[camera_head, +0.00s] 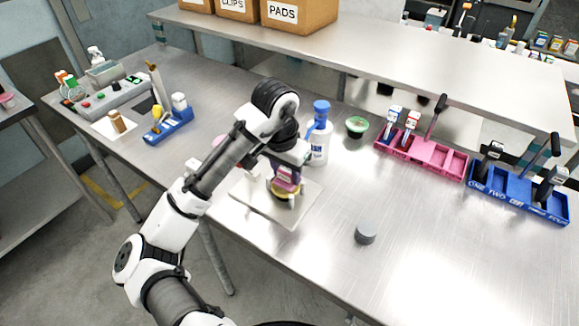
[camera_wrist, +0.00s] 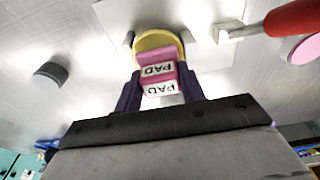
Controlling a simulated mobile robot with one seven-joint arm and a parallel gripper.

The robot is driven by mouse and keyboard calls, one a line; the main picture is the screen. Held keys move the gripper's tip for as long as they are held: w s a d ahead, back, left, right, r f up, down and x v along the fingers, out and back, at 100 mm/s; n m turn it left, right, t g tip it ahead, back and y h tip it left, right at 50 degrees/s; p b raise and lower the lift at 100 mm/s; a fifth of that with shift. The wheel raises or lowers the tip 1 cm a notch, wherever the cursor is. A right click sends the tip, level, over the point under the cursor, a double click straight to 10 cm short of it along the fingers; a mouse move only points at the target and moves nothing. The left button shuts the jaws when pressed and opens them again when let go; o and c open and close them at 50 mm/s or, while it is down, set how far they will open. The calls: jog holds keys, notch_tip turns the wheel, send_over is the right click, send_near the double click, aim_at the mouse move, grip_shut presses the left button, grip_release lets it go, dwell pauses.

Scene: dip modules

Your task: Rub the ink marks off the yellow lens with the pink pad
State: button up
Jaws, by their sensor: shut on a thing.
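My gripper (camera_wrist: 158,98) is shut on the pink pad (camera_wrist: 157,57), a block with white labels reading PAD. In the head view the pink pad (camera_head: 287,176) is between my fingers, just over the yellow lens (camera_head: 287,189). The yellow lens (camera_wrist: 158,39) lies at the far side of the pad in the wrist view and is partly covered by it. I cannot tell whether the pad touches the lens. The lens sits among small pegs on a pale square plate (camera_head: 262,208). No ink marks can be made out.
A pink rack (camera_head: 428,153) and a blue rack (camera_head: 515,192) are at right. A grey cylinder (camera_head: 365,233) stands on the front table; the table around it is clear.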

jog(key=shift+s+a, duration=0.3)
jog(key=shift+s, duration=0.05)
jog(key=shift+s, duration=0.1)
jog(key=shift+s+a, duration=0.5)
jog(key=shift+s, duration=0.2)
jog(key=shift+d, duration=0.1)
jog(key=shift+w+d, duration=0.6)
jog(key=shift+w, duration=0.2)
jog(key=shift+w+d, duration=0.6)
jog(key=shift+w, duration=0.2)
jog(key=shift+r, duration=0.15)
jog(key=shift+r, duration=3.4)
